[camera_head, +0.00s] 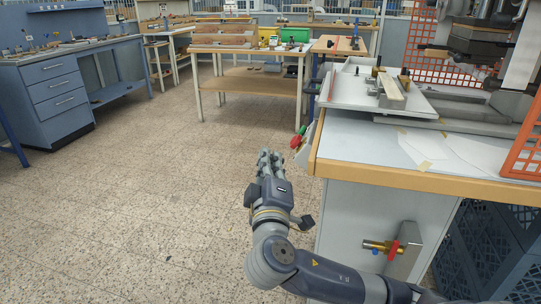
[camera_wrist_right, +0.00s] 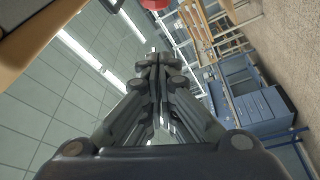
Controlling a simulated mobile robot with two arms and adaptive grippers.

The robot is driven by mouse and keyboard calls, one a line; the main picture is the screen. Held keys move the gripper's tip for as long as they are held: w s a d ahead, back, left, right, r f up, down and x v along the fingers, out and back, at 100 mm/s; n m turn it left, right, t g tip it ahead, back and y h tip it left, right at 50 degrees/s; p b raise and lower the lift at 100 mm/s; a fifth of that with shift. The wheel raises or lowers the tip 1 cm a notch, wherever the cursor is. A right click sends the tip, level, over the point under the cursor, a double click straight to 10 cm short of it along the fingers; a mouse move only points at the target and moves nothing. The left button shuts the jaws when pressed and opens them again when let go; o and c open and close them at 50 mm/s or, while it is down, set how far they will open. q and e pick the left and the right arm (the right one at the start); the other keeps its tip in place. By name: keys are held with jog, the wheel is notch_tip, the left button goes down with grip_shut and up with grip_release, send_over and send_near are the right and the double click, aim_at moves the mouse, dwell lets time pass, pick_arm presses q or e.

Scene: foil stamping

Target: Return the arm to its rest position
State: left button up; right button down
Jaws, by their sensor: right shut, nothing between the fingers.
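My right gripper (camera_head: 267,157) shows in the head view beside the left end of the workbench, over the open tiled floor. Its arm comes in from the bottom right and bends upward at the wrist. In the right wrist view my right gripper (camera_wrist_right: 155,62) has its fingers together, with nothing between them. My left gripper does not show in either view.
The workbench (camera_head: 345,165) with a wooden edge stands close on the right, bearing a white plate fixture (camera_head: 345,90). Red and green knobs (camera_head: 296,142) stick out near the gripper. A blue drawer cabinet (camera_head: 50,95) stands far left. The floor (camera_head: 130,210) at left is clear.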

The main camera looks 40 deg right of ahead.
dwell(0.4)
jog(key=s+a+f+g+y, duration=0.2)
jog(key=f+g+y, duration=0.15)
jog(key=f, duration=1.25)
jog(key=s+a+f+g+y, duration=0.2)
jog(key=f+g+y, duration=0.15)
jog(key=f, duration=1.35)
jog(key=s+a+f+m+g+y, duration=0.2)
jog(key=s+a+f+g, duration=0.25)
jog(key=s+f, duration=0.7)
jog(key=s+a+f+m+g+y+p, duration=0.2)
jog(key=s+a+f+g+p, duration=0.1)
jog(key=s+f+p, duration=1.05)
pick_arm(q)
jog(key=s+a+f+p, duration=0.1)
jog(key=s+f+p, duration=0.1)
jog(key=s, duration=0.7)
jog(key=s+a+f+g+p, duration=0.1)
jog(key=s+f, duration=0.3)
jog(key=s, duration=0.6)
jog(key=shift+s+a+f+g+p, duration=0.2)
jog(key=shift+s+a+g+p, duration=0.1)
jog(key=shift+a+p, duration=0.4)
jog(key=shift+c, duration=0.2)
pick_arm(e)
jog(key=s+d+f, duration=0.2)
jog(key=s, duration=1.2)
jog(key=shift+s+f+g, duration=0.2)
jog(key=shift+s+g, duration=0.15)
jog(key=shift+g, duration=0.1)
